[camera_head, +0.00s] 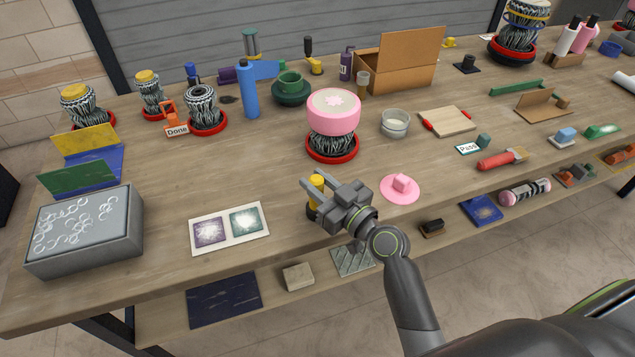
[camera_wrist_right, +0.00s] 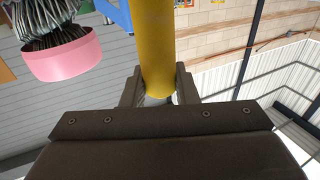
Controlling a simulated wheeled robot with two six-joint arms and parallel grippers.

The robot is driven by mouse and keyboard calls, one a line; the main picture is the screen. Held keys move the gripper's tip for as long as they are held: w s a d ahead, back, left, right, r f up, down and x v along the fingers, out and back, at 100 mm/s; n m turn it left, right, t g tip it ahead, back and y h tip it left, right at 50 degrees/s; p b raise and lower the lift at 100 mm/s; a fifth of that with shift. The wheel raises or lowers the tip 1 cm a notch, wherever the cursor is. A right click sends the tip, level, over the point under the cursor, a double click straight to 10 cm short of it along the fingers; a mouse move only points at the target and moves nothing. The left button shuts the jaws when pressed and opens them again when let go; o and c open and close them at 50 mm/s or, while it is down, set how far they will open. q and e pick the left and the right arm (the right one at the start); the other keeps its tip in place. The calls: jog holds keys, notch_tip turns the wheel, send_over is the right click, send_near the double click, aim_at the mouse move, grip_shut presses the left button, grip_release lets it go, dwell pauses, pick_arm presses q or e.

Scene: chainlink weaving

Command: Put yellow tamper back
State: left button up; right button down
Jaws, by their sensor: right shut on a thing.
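The yellow tamper (camera_head: 317,182) is a yellow cylinder with a dark lower end, near the table's front edge in the head view. My right gripper (camera_head: 312,196) is shut on it from the right side. In the right wrist view the yellow shaft (camera_wrist_right: 156,45) stands between the two fingers and runs out of the top of the picture. The head view does not show clearly whether its lower end touches the table. My left gripper is not in view.
A white card with purple and green squares (camera_head: 228,228) lies left of the tamper. A pink disc with a block (camera_head: 400,188) lies to the right. A pink-topped woven piece on a red base (camera_head: 333,112) stands behind. A grey box (camera_head: 90,255) is at far left.

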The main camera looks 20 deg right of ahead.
jog(key=shift+f, duration=0.1)
jog(key=c, duration=1.5)
grip_release()
jog(key=o, duration=0.4)
jog(key=shift+c, duration=0.2)
